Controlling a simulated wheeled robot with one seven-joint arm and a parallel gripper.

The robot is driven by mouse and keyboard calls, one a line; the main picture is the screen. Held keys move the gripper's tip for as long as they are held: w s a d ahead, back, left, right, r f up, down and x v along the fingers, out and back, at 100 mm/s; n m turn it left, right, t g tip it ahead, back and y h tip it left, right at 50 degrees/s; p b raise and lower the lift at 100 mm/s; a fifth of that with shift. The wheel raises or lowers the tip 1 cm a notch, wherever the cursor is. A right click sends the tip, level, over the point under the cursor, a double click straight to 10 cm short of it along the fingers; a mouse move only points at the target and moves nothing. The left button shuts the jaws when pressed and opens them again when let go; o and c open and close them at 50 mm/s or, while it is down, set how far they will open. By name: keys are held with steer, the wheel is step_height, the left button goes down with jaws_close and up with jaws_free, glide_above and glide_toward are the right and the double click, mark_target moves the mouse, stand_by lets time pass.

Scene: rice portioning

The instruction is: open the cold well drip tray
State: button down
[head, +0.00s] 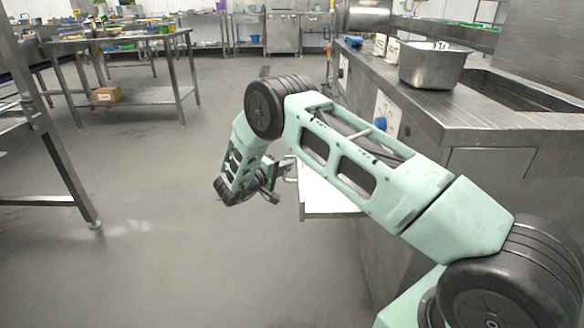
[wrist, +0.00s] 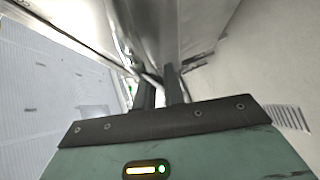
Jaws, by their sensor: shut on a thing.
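The cold well drip tray (head: 322,198) shows in the head view as a pale, flat, metal-edged tray standing out from the side of the steel counter. My arm hides part of it. My gripper (head: 277,182) is at the tray's outer left end, by a small metal handle (head: 291,168). In the wrist view my gripper (wrist: 160,88) has its two dark fingers close together, shut on what looks like the handle. The exact contact is too small and dark to see.
The steel counter (head: 463,112) runs along the right, with a steel pan (head: 432,66) on top and a blue knob (head: 380,124) on its side. A steel table (head: 120,38) with a cardboard box (head: 107,95) stands back left. The floor left of the tray is clear.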

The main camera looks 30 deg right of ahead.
steer(key=c, duration=1.5)
jaws_free()
steer(key=p+v, duration=0.2)
steer(key=v, duration=1.5)
steer(key=shift+a, duration=0.2)
